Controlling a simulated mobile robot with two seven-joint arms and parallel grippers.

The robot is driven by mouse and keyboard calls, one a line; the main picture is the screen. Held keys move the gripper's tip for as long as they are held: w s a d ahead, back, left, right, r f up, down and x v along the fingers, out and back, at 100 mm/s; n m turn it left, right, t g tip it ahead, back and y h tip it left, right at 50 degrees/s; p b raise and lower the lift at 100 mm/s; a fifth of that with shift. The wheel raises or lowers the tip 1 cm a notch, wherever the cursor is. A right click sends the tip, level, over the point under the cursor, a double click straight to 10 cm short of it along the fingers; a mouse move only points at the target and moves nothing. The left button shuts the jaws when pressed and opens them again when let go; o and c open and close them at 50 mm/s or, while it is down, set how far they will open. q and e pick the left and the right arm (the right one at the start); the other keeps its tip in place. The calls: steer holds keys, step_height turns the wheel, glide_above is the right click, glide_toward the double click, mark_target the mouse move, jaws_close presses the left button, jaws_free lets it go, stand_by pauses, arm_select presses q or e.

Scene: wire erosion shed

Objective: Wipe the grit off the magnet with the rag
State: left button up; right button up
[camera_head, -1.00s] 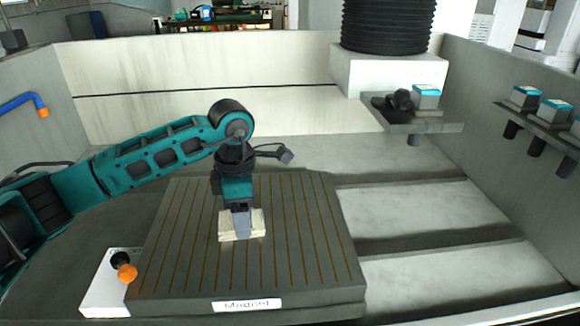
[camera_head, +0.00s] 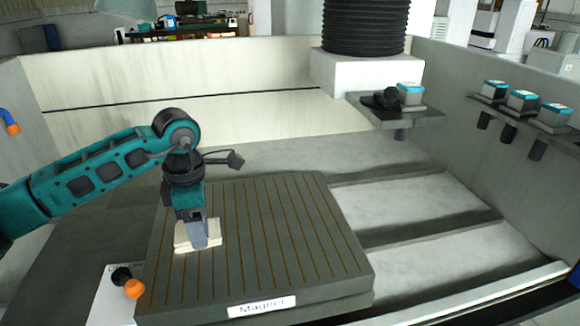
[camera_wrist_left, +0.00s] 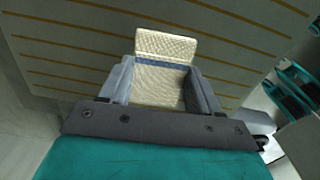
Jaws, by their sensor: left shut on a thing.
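The magnet (camera_head: 290,235) is a dark grey slab with thin brown lines across its top and a white "Magnet" label on its front edge. The rag (camera_head: 183,240) is a cream, quilted, folded pad at the left part of the magnet's top. My left gripper (camera_head: 200,238) points down and is shut on the rag, which looks to be against the magnet. In the left wrist view, the rag (camera_wrist_left: 165,47) sits between the two grey fingers, with a blue stripe across it. I cannot make out any grit. My right gripper is not in view.
A white box with a black and orange knob (camera_head: 133,288) stands at the magnet's front left corner. A black bellows column (camera_head: 365,25) on a white block is at the back. A small shelf (camera_head: 400,112) and wall-mounted tool holders (camera_head: 520,110) are on the right. Tank walls surround the magnet.

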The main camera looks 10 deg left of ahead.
arm_select(q)
step_height(320, 180, up, 3)
steer(key=shift+a+r+p, duration=0.1)
steer(key=shift+r+p, duration=0.05)
steer(key=shift+p, duration=0.8)
steer(key=shift+r, duration=0.4)
steer(key=shift+r+p, duration=1.6)
steer(key=shift+r, duration=0.45)
